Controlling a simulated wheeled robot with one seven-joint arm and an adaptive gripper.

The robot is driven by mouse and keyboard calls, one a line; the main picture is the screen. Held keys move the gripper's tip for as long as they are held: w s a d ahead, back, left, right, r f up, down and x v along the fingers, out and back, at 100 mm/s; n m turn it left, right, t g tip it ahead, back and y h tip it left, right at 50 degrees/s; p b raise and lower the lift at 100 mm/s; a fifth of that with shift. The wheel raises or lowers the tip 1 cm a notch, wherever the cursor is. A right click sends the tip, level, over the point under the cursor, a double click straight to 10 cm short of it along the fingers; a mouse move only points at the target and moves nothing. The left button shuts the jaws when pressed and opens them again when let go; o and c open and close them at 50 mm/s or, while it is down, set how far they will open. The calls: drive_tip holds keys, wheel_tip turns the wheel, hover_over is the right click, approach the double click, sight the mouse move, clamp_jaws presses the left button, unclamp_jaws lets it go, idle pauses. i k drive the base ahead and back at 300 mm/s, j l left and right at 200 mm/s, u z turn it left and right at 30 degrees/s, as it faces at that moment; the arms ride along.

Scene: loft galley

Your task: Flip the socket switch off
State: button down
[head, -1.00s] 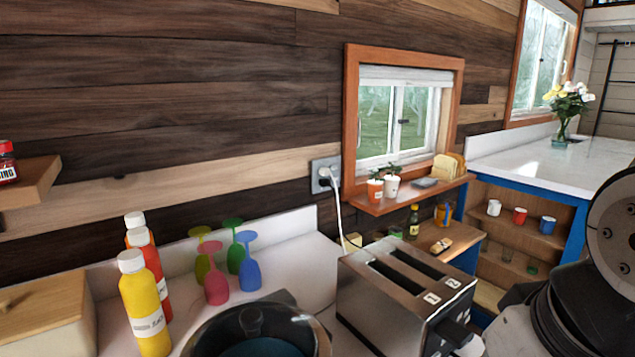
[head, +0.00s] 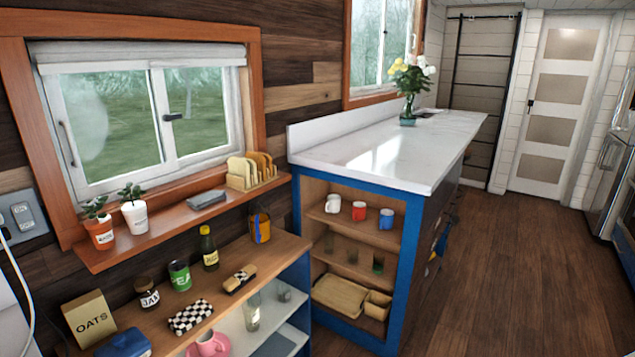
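The socket plate (head: 22,217) is on the dark wood wall at the far left edge of the head view, left of the window. It is grey and partly cut off by the picture's edge. A rocker switch seems to show on its right part, but its position is too small to tell. A white cord (head: 18,275) hangs down from the plate. The plug is at the picture's edge and mostly out of view. My gripper is not in view.
A wooden sill shelf (head: 160,232) holds two potted plants and a toast rack. Below it, a wooden shelf (head: 215,268) carries jars, a bottle and boxes. A blue-framed counter (head: 370,150) stands beyond. The wood floor (head: 510,270) on the right is clear.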

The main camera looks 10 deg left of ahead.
sight(21, 212)
drive_tip(key=i+l+z, duration=0.2)
drive_tip(key=i, duration=0.2)
drive_tip(key=i+z, duration=0.15)
drive_tip(key=i, duration=0.25)
drive_tip(key=i+u, duration=0.35)
drive_tip(key=u, duration=0.15)
drive_tip(key=i+l+u, duration=0.2)
drive_tip(key=i+u, duration=0.35)
drive_tip(key=u, duration=0.3)
drive_tip(key=i+u, duration=0.15)
drive_tip(key=u, duration=0.3)
drive_tip(key=i+l+u, duration=0.1)
drive_tip(key=u, duration=0.3)
drive_tip(key=i+l+u, duration=0.1)
drive_tip(key=u, duration=0.35)
drive_tip(key=l+u, duration=0.2)
drive_tip(key=u, duration=0.2)
drive_tip(key=i+l+u, duration=0.2)
drive_tip(key=l+u, duration=0.25)
drive_tip(key=i+l+u, duration=0.15)
drive_tip(key=u, duration=0.3)
drive_tip(key=l+u, duration=0.45)
drive_tip(key=i+l, duration=0.05)
drive_tip(key=l, duration=0.05)
